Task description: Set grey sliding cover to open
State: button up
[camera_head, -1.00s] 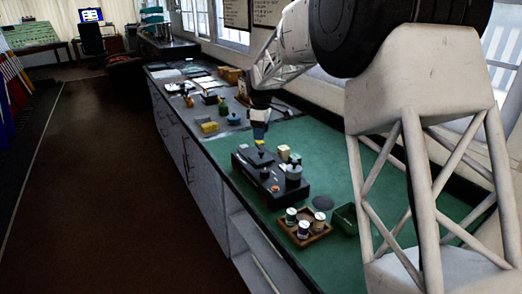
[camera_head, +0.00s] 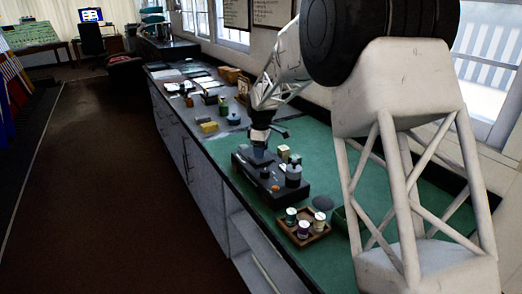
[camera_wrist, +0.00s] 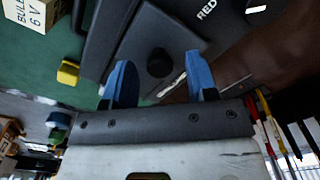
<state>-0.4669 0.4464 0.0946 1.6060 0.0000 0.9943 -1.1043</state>
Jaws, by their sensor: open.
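A dark box (camera_head: 258,188) sits on the green bench mat. In the wrist view, a dark panel (camera_wrist: 135,35) with a round black knob (camera_wrist: 160,62) lies on it; this looks like the sliding cover, but how far it is slid cannot be told. My gripper (camera_wrist: 160,76) is open, its two blue fingers on either side of the knob, with a gap to each. Whether the fingertips are down at knob height is unclear.
The box also carries an orange button (camera_head: 276,187) and a dark cylinder (camera_head: 293,175). A cream block (camera_head: 284,151) stands behind it. A wooden tray (camera_head: 303,240) with several small cans is nearer. A yellow piece (camera_wrist: 68,73) lies beside the box. Green mat is free at right.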

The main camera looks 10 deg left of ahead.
jog(key=shift+f, duration=0.1)
jog(key=shift+c, duration=0.3)
grip_shut()
jog(key=shift+w+a, duration=2.9)
jog(key=shift+w, duration=0.05)
jog(key=shift+o, duration=0.3)
grip_release()
jog(key=shift+r, duration=0.2)
notch_tip(320, 180, up, 8)
jog(key=shift+f, duration=0.25)
